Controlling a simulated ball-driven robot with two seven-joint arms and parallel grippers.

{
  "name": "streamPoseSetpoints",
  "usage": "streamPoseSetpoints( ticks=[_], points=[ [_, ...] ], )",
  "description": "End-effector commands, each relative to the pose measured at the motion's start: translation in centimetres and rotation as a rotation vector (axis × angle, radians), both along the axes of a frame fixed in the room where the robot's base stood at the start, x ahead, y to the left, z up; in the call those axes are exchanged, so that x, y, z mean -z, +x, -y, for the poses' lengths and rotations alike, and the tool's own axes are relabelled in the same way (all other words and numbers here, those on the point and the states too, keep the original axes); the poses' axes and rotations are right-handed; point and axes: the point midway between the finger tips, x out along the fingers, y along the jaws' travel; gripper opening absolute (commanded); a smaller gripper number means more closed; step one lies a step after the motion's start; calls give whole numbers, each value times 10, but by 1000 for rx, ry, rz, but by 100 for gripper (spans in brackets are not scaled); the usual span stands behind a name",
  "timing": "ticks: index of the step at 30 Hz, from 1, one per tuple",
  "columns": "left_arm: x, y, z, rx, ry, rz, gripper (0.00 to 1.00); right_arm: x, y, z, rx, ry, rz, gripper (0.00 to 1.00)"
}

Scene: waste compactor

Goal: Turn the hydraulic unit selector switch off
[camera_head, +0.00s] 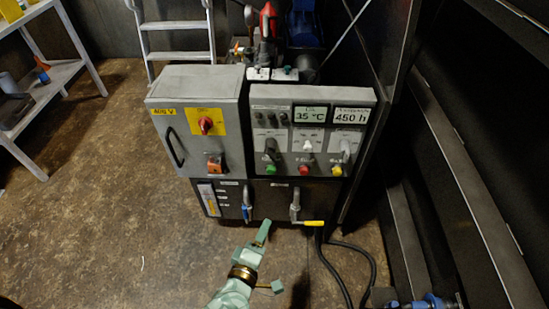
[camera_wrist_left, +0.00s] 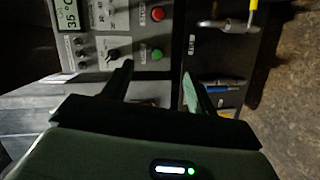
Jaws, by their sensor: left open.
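The hydraulic unit's control panel (camera_head: 322,120) faces me at the centre of the head view. A row of selector switches sits above its buttons: a dark one (camera_head: 271,147), a white one (camera_head: 308,146) and a grey one (camera_head: 345,148). Which one the task means, I cannot tell. The dark selector (camera_wrist_left: 113,54) also shows in the left wrist view, beside the green button (camera_wrist_left: 157,54). My left gripper (camera_head: 269,261) is open and empty, in front of and below the panel. Its fingers (camera_wrist_left: 158,85) appear below the panel controls in the wrist view. My right gripper is out of view.
A grey box with a red switch (camera_head: 206,124) adjoins the panel on the left. Below are a blue-handled valve (camera_head: 247,207) and a yellow lever (camera_head: 313,223) that sticks out. Black hoses (camera_head: 347,255) run at the lower right.

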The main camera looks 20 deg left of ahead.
Motion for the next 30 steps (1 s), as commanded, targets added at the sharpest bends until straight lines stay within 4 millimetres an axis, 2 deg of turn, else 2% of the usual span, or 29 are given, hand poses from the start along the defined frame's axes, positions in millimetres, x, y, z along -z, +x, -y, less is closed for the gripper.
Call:
streamPoseSetpoints(
  ticks=[1, 3, 6, 8, 14, 18, 24, 30],
  points=[
    [-10, 25, 4, -107, -231, 86, 58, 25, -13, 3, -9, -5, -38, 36],
    [-42, 45, 1, -226, -509, 179, 58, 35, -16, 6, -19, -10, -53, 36],
    [-68, 57, -3, -326, -769, 245, 58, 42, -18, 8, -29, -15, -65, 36],
    [-76, 61, -4, -355, -848, 263, 58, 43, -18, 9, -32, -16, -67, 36],
    [-82, 85, -11, -368, -887, 273, 58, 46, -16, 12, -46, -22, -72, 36],
    [-81, 118, -21, -368, -883, 273, 58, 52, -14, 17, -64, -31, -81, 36],
    [-79, 164, -34, -367, -879, 271, 58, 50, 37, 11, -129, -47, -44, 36],
    [-80, 197, -44, -367, -878, 271, 58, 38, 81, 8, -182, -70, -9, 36]
  ],
)
